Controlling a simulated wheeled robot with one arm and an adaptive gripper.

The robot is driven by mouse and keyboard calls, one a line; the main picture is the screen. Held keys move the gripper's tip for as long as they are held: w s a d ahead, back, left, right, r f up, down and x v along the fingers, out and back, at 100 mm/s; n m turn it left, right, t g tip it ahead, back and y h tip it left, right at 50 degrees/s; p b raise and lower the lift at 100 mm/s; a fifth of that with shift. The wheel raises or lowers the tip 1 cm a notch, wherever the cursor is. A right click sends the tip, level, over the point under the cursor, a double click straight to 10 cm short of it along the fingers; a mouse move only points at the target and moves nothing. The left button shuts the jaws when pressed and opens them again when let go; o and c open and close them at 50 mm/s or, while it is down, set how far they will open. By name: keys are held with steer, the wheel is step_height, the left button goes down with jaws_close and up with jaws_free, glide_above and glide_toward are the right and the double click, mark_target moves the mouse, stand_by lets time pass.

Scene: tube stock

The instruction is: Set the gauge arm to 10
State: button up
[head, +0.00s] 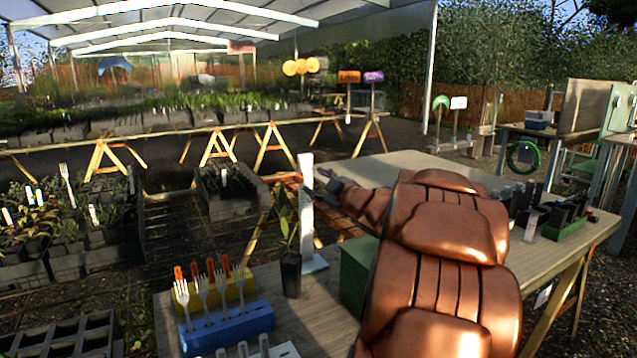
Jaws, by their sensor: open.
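A white upright post (307,205) on a white foot, probably the gauge, stands on the wooden bench beside a small potted plant (289,255). Its scale marks are too small to read. I cannot make out the gauge arm or its setting. My gripper (323,185) is at the end of my copper-coloured arm, just right of the post at about its upper middle. It is open, its fingers small and dark, with nothing visible between them. I cannot tell whether it touches the post.
A blue block (228,328) and a yellow block (236,291) with upright forks stand at the bench's front left. A green box (357,268) is partly hidden by my arm. Dark pots in a green tray (568,228) stand to the right. The back of the bench (400,160) looks clear.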

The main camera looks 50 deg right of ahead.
mark_target(301, 180)
steer(key=shift+w, duration=0.2)
steer(key=shift+w+d+f+b, duration=0.15)
steer(key=shift+w+f+b, duration=0.35)
steer(key=shift+f, duration=0.3)
steer(key=shift+x, duration=3.8)
jaws_close()
